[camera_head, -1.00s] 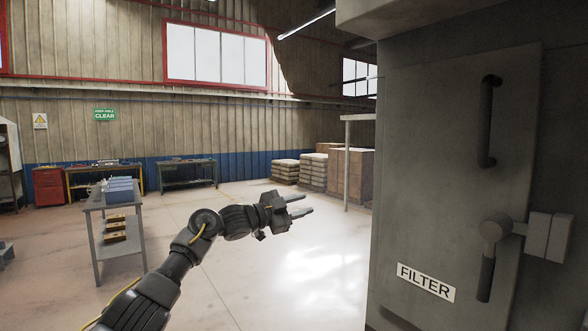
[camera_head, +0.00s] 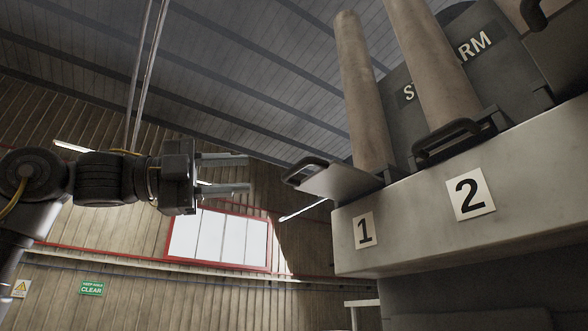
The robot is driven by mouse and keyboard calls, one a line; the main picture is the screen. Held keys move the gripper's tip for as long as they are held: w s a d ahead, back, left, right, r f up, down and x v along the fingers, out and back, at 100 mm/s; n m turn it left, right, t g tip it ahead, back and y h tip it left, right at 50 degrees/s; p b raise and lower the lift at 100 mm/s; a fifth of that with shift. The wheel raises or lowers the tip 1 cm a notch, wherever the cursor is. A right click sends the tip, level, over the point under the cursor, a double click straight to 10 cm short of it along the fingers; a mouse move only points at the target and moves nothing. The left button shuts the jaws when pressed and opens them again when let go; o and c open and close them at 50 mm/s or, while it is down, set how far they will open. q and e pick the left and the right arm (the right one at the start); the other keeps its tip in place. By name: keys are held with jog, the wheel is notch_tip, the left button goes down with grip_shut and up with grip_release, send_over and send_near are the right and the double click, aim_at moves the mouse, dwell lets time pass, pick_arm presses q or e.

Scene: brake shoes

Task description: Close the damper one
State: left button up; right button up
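Damper one is a flat grey plate (camera_head: 345,182) with a dark bar handle (camera_head: 303,168) at its outer end. It sticks out to the left from the top of the grey housing, above the label "1" (camera_head: 364,231), at the foot of a round pipe (camera_head: 366,90). My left gripper (camera_head: 248,173) points right toward that handle, with a gap between them in the picture. Its two fingers are apart with nothing between them. My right gripper is out of view.
A second dark handle (camera_head: 447,140) sits above the label "2" (camera_head: 470,195), beside another pipe (camera_head: 430,60). The housing (camera_head: 420,235) fills the right side. A dark panel with partly hidden lettering (camera_head: 470,60) stands behind the pipes. Open air lies around my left gripper.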

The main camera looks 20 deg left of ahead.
aim_at(291, 170)
pick_arm(q)
jog(key=p+x, duration=0.3)
jog(key=x, duration=0.7)
jog(key=shift+d+r+p, duration=0.15)
jog(key=shift+d+p, duration=0.1)
jog(key=shift+p, duration=0.1)
grip_shut()
jog(key=shift+d, duration=0.1)
